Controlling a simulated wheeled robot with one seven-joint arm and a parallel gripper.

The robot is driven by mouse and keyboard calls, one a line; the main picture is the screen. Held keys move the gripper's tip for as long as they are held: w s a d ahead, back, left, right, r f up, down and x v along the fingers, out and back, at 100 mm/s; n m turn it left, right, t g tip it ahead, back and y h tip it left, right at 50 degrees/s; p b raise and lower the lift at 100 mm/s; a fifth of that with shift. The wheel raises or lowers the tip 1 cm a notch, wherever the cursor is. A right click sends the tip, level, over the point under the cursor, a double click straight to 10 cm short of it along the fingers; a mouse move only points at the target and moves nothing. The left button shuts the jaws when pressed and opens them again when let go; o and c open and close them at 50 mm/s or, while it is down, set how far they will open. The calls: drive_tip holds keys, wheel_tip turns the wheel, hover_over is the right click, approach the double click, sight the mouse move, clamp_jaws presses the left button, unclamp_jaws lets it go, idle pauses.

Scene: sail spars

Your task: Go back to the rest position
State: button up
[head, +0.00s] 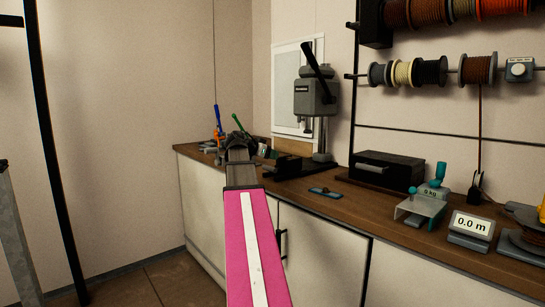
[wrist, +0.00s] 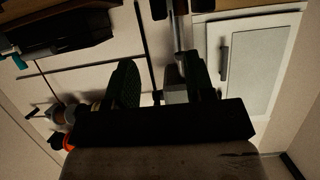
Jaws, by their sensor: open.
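My gripper (head: 238,141) is at the far end of my pink arm with its white stripe, in the middle of the head view. It appears in front of the back left end of the workbench, and its fingers look small and dark there. In the wrist view my gripper (wrist: 163,80) shows two dark fingers spread apart. Nothing is held between them. The wrist picture appears upside down, and the grey head of the drill press (wrist: 175,90) shows beyond the gap between the fingers.
The workbench (head: 345,197) runs along the right wall. Blue and green-handled tools (head: 218,125) sit near my gripper. Spools (head: 405,73) hang above.

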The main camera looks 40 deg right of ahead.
idle(0.4)
drive_tip(key=w+a+f+n+y, duration=0.1)
drive_tip(key=a+f+n+y, duration=0.15)
drive_tip(key=a+f, duration=0.55)
drive_tip(key=w+a+f+n+t+y, duration=0.1)
drive_tip(key=a+f+n+y, duration=0.15)
drive_tip(key=a+f, duration=0.6)
drive_tip(key=w+a+f+n+y, duration=0.1)
drive_tip(key=a+f+n, duration=0.3)
drive_tip(key=f, duration=0.8)
drive_tip(key=s+a+f+n+y, duration=0.2)
drive_tip(key=s+a+f, duration=0.2)
drive_tip(key=a+f, duration=0.3)
drive_tip(key=s+a+f+n+g+y, duration=0.1)
drive_tip(key=s+a+f+n+y, duration=0.2)
drive_tip(key=s+a+f, duration=0.2)
drive_tip(key=s+a+f+n+g+y, duration=0.1)
drive_tip(key=s+a+f+n+y, duration=0.1)
drive_tip(key=a+f, duration=0.8)
drive_tip(key=s+a+n, duration=0.1)
drive_tip(key=s+a, duration=0.1)
drive_tip(key=a, duration=0.1)
drive_tip(key=shift+s, duration=0.25)
drive_tip(key=shift+c, duration=0.6)
drive_tip(key=shift+d, duration=0.2)
